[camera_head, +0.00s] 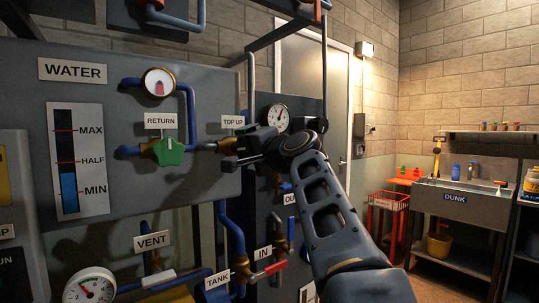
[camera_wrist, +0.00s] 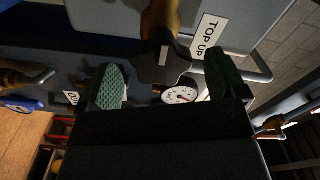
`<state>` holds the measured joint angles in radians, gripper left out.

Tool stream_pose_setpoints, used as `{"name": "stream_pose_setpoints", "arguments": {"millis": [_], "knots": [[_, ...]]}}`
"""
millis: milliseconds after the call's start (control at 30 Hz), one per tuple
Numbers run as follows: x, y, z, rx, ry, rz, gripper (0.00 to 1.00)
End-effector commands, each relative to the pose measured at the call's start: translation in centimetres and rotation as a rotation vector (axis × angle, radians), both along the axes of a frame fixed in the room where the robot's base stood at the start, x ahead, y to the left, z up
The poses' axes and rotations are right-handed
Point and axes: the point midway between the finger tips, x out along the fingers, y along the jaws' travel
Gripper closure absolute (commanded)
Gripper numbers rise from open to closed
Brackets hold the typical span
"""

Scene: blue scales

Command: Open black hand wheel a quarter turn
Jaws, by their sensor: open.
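In the wrist view the black hand wheel (camera_wrist: 160,63) sits on a brass valve (camera_wrist: 160,16) beside the TOP UP label (camera_wrist: 207,36). The wheel is lobed, with a pale mark pointing along its valve. My gripper (camera_wrist: 167,80) is open, with one green-padded finger on each side of the wheel. Gaps show between the pads and the wheel; I cannot tell whether they overlap it in depth. In the head view my gripper (camera_head: 237,154) is at the panel's right end, below the TOP UP label (camera_head: 233,122), and the black wheel is hard to pick out.
A green hand wheel (camera_head: 169,152) under the RETURN label stands left of my gripper. A round gauge (camera_head: 277,117) is just behind my wrist. A red lever (camera_head: 275,268) and pipes lie below.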

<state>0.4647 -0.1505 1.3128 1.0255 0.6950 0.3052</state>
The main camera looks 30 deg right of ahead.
Motion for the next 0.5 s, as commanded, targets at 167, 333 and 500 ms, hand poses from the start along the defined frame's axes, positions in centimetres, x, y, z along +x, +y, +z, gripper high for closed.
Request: {"name": "stream_pose_setpoints", "arguments": {"millis": [167, 333, 500], "knots": [[-3.9, -0.6, -0.1, -0.001, -0.001, -0.006, 0.10], [-7.2, -0.9, -0.1, -0.001, -0.001, -0.006, 0.10], [-9.4, -1.2, -0.1, 0.000, 0.001, -0.004, 0.10]]}}
